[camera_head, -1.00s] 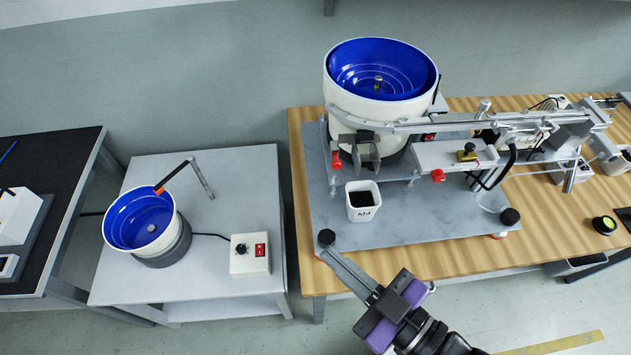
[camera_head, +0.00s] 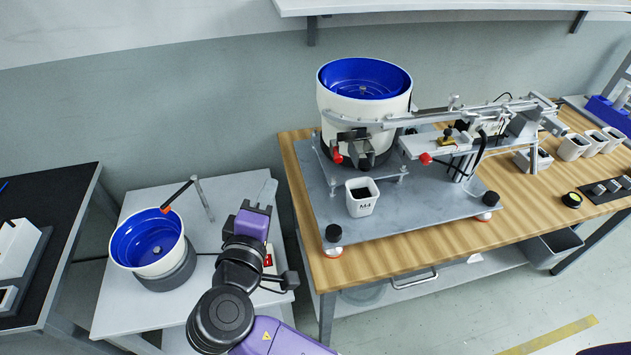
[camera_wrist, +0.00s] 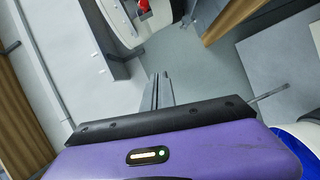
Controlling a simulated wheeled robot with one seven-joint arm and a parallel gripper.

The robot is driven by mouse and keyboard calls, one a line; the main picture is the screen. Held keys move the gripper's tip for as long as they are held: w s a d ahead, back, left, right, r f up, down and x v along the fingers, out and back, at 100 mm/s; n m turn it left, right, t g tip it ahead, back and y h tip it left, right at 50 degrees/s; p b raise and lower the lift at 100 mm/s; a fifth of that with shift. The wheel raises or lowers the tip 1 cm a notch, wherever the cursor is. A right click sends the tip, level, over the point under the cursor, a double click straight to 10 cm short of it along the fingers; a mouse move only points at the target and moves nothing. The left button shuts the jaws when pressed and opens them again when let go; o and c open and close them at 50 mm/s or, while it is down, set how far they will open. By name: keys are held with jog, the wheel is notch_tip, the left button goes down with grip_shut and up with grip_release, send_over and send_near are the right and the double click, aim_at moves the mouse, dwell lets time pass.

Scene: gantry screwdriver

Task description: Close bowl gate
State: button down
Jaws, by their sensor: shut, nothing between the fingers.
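The large white bowl feeder with a blue inside (camera_head: 365,78) stands on the wooden bench. Below its rim at the front is a dark grey metal bracket (camera_head: 366,148) with a red knob (camera_head: 338,158) at its left; I cannot tell clearly whether a gate there is open or shut. A smaller blue bowl (camera_head: 148,238), with an orange-tipped bar over its rim, stands on the left table. My gripper (camera_head: 267,184) is shut and empty above that table's right side, apart from both bowls. Its thin fingers also show in the wrist view (camera_wrist: 158,78).
A white M4 cup (camera_head: 362,198) stands on the grey plate before the large bowl. A rail (camera_head: 470,112) runs right from the bowl. A black-topped post (camera_head: 333,240) stands at the plate's front corner. A gap separates the left table (camera_head: 115,295) from the wooden bench (camera_head: 400,252).

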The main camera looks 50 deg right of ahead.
jog(key=s+d+m+g+h, duration=0.1)
jog(key=s+d+g+h, duration=0.1)
jog(key=s+g, duration=0.15)
jog(key=p, duration=0.3)
send_near(334, 154)
jog(key=w+d, duration=0.2)
jog(key=d, duration=0.1)
jog(key=shift+s+d+f+t+y, duration=0.1)
jog(key=shift+d+t+y, duration=0.05)
jog(key=shift+d, duration=0.2)
jog(key=shift+s+d+f+t+y, duration=0.1)
jog(key=shift+d+y, duration=0.05)
jog(key=shift+d, duration=0.2)
jog(key=shift+s+d, duration=0.6)
jog(key=shift+d, duration=0.25)
jog(key=shift+s+d, duration=0.55)
jog(key=shift+d, duration=0.3)
jog(key=f+v, duration=0.1)
jog(key=v, duration=0.7)
jog(key=shift+r+b, duration=0.45)
jog(key=shift+r, duration=0.05)
